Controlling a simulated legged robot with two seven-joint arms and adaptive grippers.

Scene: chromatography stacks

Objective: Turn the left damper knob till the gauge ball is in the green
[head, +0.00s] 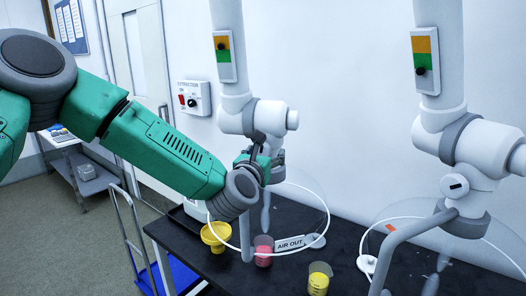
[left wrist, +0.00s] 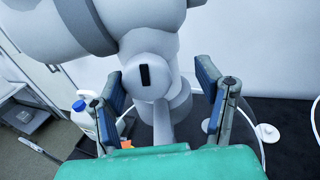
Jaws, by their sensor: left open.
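The left damper knob (left wrist: 145,78) is a white round cap with a dark slot, seen upright, on the left white extraction arm (head: 232,75). My left gripper (head: 262,160) is at that arm's joint and hides the knob in the head view. In the left wrist view its open blue-padded fingers (left wrist: 162,92) stand on either side of the knob, without a visible grip on it. The left gauge (head: 224,57) has orange above green; its black ball (head: 222,45) is in the orange, close to the green border. My right gripper is not in view.
The right extraction arm (head: 440,120) has its own gauge (head: 425,60) and knob (head: 455,186). A clear hood (head: 310,195) hangs over the dark table (head: 205,262). A yellow funnel (head: 215,236), pink beaker (head: 263,252) and yellow beaker (head: 319,280) stand below.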

